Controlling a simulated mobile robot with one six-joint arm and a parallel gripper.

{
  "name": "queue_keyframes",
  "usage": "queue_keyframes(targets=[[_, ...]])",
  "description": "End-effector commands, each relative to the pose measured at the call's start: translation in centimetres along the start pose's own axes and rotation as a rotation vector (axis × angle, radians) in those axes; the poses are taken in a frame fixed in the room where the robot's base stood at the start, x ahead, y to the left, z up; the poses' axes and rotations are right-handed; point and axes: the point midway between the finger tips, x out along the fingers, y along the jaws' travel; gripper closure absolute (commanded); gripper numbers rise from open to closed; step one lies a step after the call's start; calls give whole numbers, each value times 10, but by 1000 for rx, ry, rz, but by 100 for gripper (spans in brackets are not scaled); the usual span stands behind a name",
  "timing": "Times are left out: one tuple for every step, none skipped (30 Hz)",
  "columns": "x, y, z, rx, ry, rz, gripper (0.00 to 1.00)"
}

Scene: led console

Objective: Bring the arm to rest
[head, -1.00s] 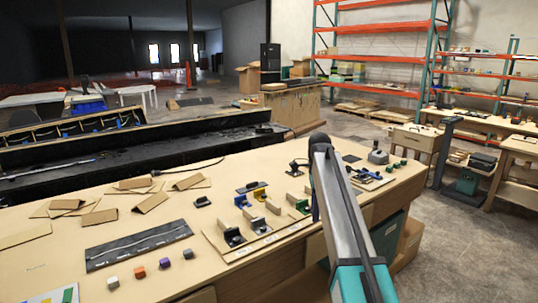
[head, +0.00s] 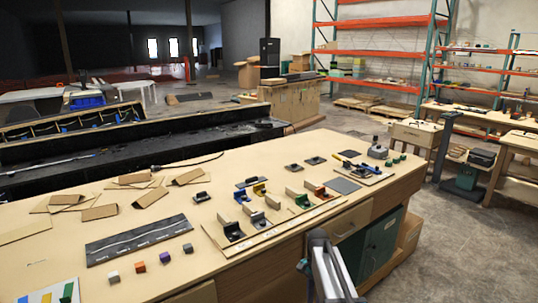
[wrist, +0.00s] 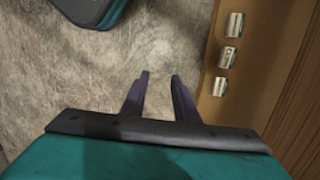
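My arm shows at the bottom of the head view, low in front of the workbench; its gripper end is not visible there. In the wrist view my gripper (wrist: 159,92) has its two dark fingers apart with nothing between them, over bare concrete floor. The wooden workbench (head: 420,178) holds a console board (head: 262,243) with several coloured switch-like blocks. A dark strip panel (head: 138,240) lies to the left of the board.
Small cubes, white, orange, purple and grey, lie near the bench front, the orange one (head: 140,267) among them. Cardboard pieces (head: 150,199) lie at the back left. A teal cabinet (head: 372,245) stands under the bench. In the wrist view, a brown panel (wrist: 245,75) is close on the right.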

Motion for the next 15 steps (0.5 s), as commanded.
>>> queue_keyframes(targets=[[19, 11, 7, -31, -8, 12, 72], [28, 15, 10, -52, -11, 16, 72], [41, 21, 13, -78, -15, 22, 72], [50, 25, 16, -97, -19, 27, 72], [59, 30, 19, -117, -23, 32, 72], [70, 36, 23, -144, -28, 37, 72], [80, 40, 26, -164, -32, 41, 72], [88, 45, 29, -183, -36, 46, 72], [100, 52, 33, -210, -41, 52, 72], [107, 57, 36, -230, -45, 55, 72], [116, 62, 39, -249, -49, 59, 72], [126, 69, 44, -276, -55, 64, 72], [135, 74, 47, -296, -60, 68, 72], [142, 80, 51, -315, -64, 72, 72], [153, 87, 55, -342, -71, 77, 72]])
